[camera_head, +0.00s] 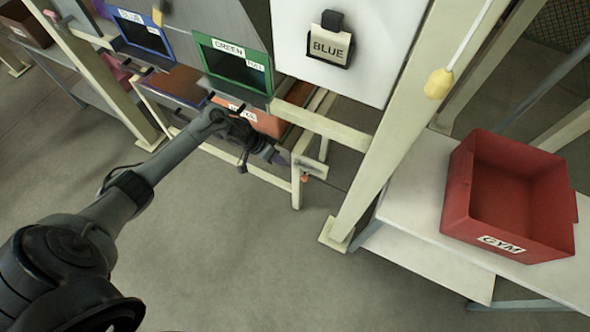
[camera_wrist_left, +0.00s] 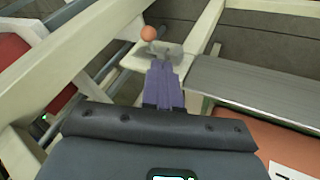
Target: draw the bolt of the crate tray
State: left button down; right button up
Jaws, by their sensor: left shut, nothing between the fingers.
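The crate tray (camera_head: 268,125), orange with a white label, sits in the frame under the green-edged opening; part of it shows in the left wrist view (camera_wrist_left: 272,137). A pale plate (camera_head: 313,167) with an orange ball knob (camera_head: 305,179) is at the frame's corner post. In the left wrist view the knob (camera_wrist_left: 148,33) stands beside grey metal bolt parts (camera_wrist_left: 172,51). My left gripper (camera_head: 277,158) is shut and empty, its purple fingers (camera_wrist_left: 164,68) pointing at the bolt parts. Whether the fingertips touch them I cannot tell. My right gripper is not in view.
A red bin (camera_head: 460,195) labelled GYM stands on a white table (camera_head: 405,205) at the right. A cream post (camera_head: 395,130) stands between it and the tray frame. A yellow pull handle (camera_head: 438,84) hangs near the post. Open floor lies in front.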

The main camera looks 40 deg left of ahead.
aim_at(306, 177)
pick_arm(q)
jog(key=shift+d+f, duration=0.1)
jog(key=shift+f, duration=0.05)
jog(key=b+x, duration=0.5)
jog(key=x, duration=0.4)
jog(key=shift+w+f, duration=0.15)
jog(key=shift+f, duration=0.15)
jog(key=shift+d, duration=0.1)
jog(key=d+p, duration=0.2)
jog(key=d, duration=0.1)
jog(key=shift+w+d+r+p, duration=0.15)
jog(key=shift+w+d+p, duration=0.15)
jog(key=shift+w, duration=0.05)
jog(key=shift+a, duration=0.1)
